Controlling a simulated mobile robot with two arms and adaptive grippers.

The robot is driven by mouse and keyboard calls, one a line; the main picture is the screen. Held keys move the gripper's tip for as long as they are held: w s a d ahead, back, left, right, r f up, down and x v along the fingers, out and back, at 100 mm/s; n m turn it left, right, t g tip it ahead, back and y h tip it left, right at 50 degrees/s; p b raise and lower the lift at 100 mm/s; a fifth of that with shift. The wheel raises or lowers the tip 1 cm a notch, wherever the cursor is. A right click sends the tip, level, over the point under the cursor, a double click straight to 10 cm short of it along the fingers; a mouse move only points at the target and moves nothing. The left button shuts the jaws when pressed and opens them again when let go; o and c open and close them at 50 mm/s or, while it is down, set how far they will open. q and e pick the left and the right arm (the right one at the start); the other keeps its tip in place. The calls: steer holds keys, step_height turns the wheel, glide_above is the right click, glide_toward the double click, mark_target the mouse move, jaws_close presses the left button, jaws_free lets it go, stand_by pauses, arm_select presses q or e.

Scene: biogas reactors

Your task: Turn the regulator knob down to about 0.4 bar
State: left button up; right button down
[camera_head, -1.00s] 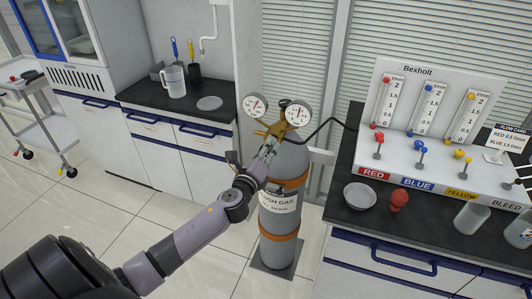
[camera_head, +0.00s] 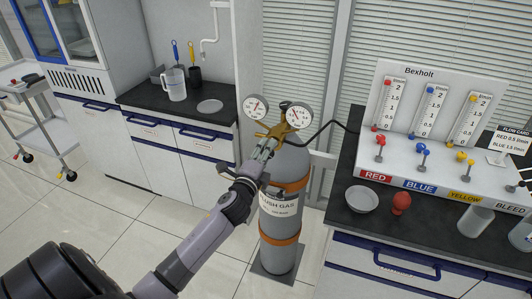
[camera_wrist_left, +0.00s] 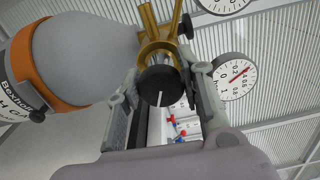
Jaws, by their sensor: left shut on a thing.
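The brass regulator (camera_head: 275,131) sits on top of the grey flush gas cylinder (camera_head: 281,228), with two round white gauges, one at the left (camera_head: 256,107) and one at the right (camera_head: 298,115). My left gripper (camera_head: 264,151) is at the front of the regulator. In the left wrist view, its fingers (camera_wrist_left: 163,86) are shut on the black regulator knob (camera_wrist_left: 160,86), which has a white mark. One gauge (camera_wrist_left: 235,76) shows a red needle pointing to the upper right of the picture; its exact reading is too small to tell. My right gripper is not in view.
A black hose runs from the regulator to the right bench. That bench bears the Bexholt flow panel (camera_head: 432,72), a grey bowl (camera_head: 361,200), a red object (camera_head: 401,203) and a beaker (camera_head: 474,221). A bench with a jug (camera_head: 174,83) stands behind left.

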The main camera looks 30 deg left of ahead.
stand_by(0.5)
arm_select(q)
steer(key=o, duration=1.2)
steer(key=shift+c, duration=0.2)
steer(key=v, duration=1.2)
steer(key=shift+a, duration=0.1)
